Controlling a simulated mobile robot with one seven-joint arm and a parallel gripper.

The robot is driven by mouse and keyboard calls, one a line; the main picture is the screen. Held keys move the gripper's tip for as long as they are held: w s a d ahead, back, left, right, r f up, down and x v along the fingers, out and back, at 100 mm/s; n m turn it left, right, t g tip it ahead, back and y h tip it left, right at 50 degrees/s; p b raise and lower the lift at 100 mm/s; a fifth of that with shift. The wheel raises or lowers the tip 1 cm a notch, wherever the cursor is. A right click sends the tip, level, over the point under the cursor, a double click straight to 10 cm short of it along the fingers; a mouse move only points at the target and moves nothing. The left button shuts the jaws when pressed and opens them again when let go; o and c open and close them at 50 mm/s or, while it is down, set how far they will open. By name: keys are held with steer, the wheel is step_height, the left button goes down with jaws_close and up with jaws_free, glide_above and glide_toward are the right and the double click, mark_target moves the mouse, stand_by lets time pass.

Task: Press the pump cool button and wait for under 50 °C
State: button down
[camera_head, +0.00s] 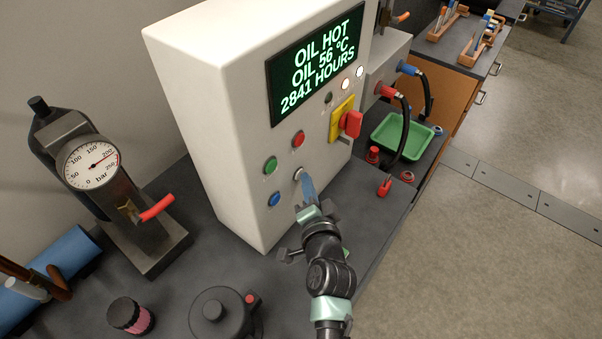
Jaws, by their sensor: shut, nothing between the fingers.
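A white control cabinet (205,75) stands on the dark bench. Its display (316,66) reads "OIL HOT", "OIL 56 °C", "2841 HOURS" in green letters. Its front has a red button (298,139), a green button (270,165), a blue button (274,199) and a pale grey button (298,173). No label shows which one is pump cool. My gripper (307,187) is shut, with its bluish fingers pointing at the pale grey button. The fingertips are at or very close to its lower edge; I cannot tell if they touch. The blue button is left of my gripper.
A yellow and red rotary switch (346,122) sticks out right of the buttons. A pressure gauge (91,164) on a stand is at left. A black lidded pot (220,314) and a small red-black cylinder (130,316) stand in front. A green tray (402,137) and hoses are at right.

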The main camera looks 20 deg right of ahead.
steer(key=shift+s+d+b, duration=0.4)
steer(key=shift+s+b, duration=0.05)
steer(key=shift+s, duration=0.15)
steer(key=shift+s+d+b, duration=0.7)
steer(key=shift+s+d, duration=0.1)
steer(key=shift+s, duration=0.2)
steer(key=shift+s+d+b, duration=0.65)
steer(key=shift+s+d, duration=0.1)
steer(key=shift+s, duration=0.25)
